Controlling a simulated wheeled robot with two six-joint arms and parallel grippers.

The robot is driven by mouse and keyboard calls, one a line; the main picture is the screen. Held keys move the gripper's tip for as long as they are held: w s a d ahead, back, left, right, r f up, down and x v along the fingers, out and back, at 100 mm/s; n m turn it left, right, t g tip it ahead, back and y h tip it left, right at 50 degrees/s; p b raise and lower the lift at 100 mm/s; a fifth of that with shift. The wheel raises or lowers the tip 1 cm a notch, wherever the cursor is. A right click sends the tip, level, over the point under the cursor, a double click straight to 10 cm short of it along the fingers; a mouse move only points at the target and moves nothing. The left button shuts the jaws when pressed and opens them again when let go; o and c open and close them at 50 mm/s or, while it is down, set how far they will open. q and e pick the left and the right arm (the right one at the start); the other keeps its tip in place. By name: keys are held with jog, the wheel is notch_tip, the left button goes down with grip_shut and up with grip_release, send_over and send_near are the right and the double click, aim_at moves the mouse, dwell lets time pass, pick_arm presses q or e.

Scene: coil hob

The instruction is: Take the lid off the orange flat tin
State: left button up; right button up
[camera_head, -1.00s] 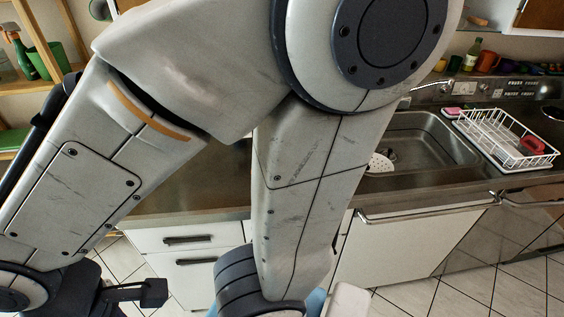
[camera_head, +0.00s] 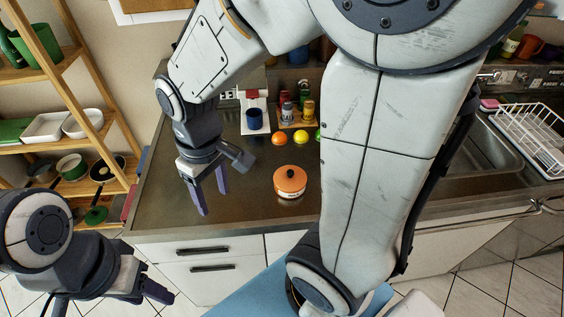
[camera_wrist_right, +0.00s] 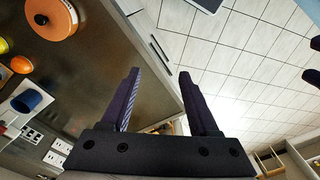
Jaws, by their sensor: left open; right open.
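The orange flat tin (camera_head: 290,190) stands upright on the steel counter. Its orange lid (camera_head: 290,178) with a dark knob sits on top of the pale body. The tin also shows at the upper left of the right wrist view (camera_wrist_right: 52,20). My right gripper (camera_head: 213,202) is open and empty, to the left of the tin and apart from it, fingers pointing down. Its open fingers also show in the right wrist view (camera_wrist_right: 160,75). My left gripper (camera_head: 108,298) is open and empty at the bottom left, low in front of the counter and far from the tin.
An orange fruit (camera_head: 279,138), a yellow fruit (camera_head: 301,137) and a blue mug (camera_head: 254,118) stand behind the tin. A wooden shelf (camera_head: 105,125) is at the left. The sink (camera_head: 470,150) and white dish rack (camera_head: 530,135) are at the right. My arm hides the middle counter.

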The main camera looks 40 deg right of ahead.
jog(key=w+d+f+m, duration=0.15)
jog(key=w+d, duration=0.35)
jog(key=d, duration=0.6)
jog(key=m+p, duration=0.2)
jog(key=m, duration=0.1)
send_over(291, 172)
jog(key=shift+h, duration=0.3)
jog(key=f, duration=0.6)
jog(key=shift+w+a+f, duration=0.1)
jog(key=shift+w+f, duration=0.1)
jog(key=shift+f, duration=0.15)
notch_tip(291, 172, down, 5)
jog(key=shift+s+f+p, duration=0.15)
jog(key=shift+p, duration=0.5)
jog(key=shift+f, duration=0.45)
grip_shut()
